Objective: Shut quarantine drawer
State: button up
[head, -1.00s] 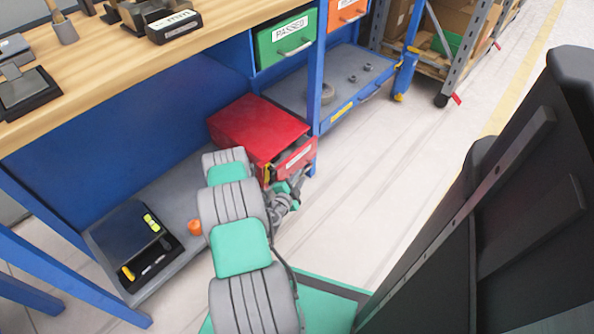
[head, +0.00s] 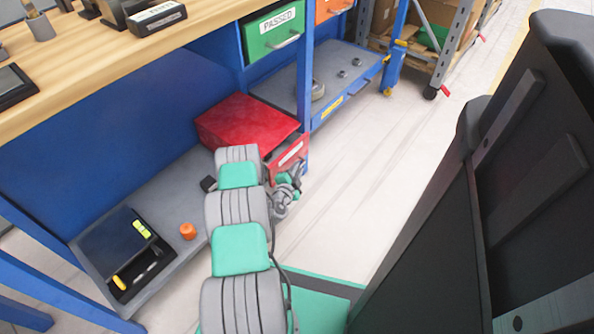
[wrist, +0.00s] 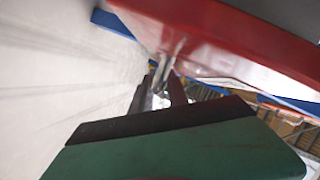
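The red quarantine drawer unit (head: 245,122) stands on the low grey shelf under the workbench. Its red front panel (head: 290,152), with a pale label, stands out from the body, so the drawer looks partly open. My arm hides the panel's left part and most of the inside. My gripper (head: 297,172) is low, just outside the front panel. In the wrist view, the red panel (wrist: 235,38) crosses the top, and a metal handle (wrist: 178,48) shows just beyond my fingers (wrist: 161,88). Whether they touch it, or how far apart they are, is unclear.
A dark open tray (head: 125,248), an orange cylinder (head: 187,231) and a small black block (head: 208,183) are on the low shelf. A blue post (head: 307,95) rises beside the red unit. A green PASSED drawer (head: 272,33) hangs above.

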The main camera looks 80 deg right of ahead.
grip_shut()
jog(key=shift+w, duration=0.1)
dwell(1.2)
